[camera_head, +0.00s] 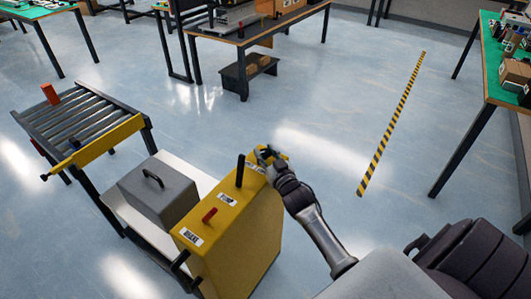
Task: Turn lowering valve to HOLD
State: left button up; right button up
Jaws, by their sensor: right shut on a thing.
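A tall yellow cabinet (240,245) stands at the lower middle, with several white labels on its top. A red handle (209,215) is at its near end, and a black lever (241,170) stands upright further back. My right gripper (266,154) is at the far end of the top, to the right of the black lever and apart from it. It is shut on the control there, which I take as the lowering valve; the fingers hide most of it, so its setting cannot be read. My left gripper is not in view.
A grey case (157,190) with a black handle sits on a white platform (140,225) left of the cabinet. A roller conveyor (77,112) with a red block (50,94) stands beyond. A green-topped table (495,85) is at the right. The floor behind the cabinet is clear.

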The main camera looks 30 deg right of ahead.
jog(key=shift+r, duration=0.1)
jog(key=o, duration=1.2)
jog(key=s, duration=0.4)
jog(key=s+a, duration=0.1)
jog(key=s, duration=0.7)
jog(key=shift+a, duration=0.4)
